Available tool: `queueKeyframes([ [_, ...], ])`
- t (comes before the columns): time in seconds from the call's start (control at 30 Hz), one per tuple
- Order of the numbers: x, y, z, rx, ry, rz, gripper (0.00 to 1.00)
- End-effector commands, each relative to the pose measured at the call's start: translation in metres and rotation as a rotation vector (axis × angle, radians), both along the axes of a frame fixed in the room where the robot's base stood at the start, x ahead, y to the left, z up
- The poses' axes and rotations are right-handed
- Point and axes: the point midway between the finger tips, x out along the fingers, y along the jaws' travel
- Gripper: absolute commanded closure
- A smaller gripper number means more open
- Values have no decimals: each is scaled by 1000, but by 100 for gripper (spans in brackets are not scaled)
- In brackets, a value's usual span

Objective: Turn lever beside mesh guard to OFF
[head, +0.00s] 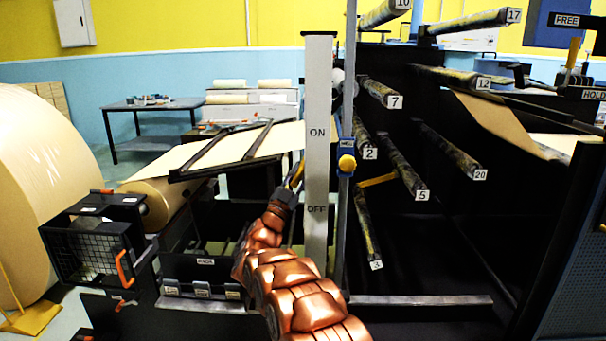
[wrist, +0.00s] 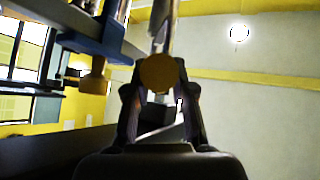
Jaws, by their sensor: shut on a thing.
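My gripper (head: 290,186) is in the middle of the head view, just left of a pale upright post (head: 317,150) marked ON above and OFF below. Its fingertips are near the post, between the two marks in height. In the wrist view my gripper (wrist: 160,98) is shut on a round yellow-brown knob (wrist: 158,73), with a grey bar rising behind it. In the head view the post hides most of what I hold. A mesh guard (head: 92,250) with an orange handle stands at lower left.
A blue bracket with a yellow knob (head: 347,163) sits on a thin upright rail right of the post; its knob (wrist: 93,85) also shows in the wrist view. Numbered rods, such as rod 7 (head: 378,90), jut out at right. A large kraft roll (head: 45,185) stands at left.

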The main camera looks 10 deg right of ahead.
Motion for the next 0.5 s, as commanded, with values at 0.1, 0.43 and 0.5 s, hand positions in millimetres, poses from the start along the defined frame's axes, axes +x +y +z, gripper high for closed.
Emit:
queueKeyframes([
  [0.1, 0, 0, -3, -1, 5, -1, 100],
  [0.43, 0, -2, -2, 0, 3, -3, 50],
  [0.5, 0, -1, -1, 1, 2, -2, 50],
])
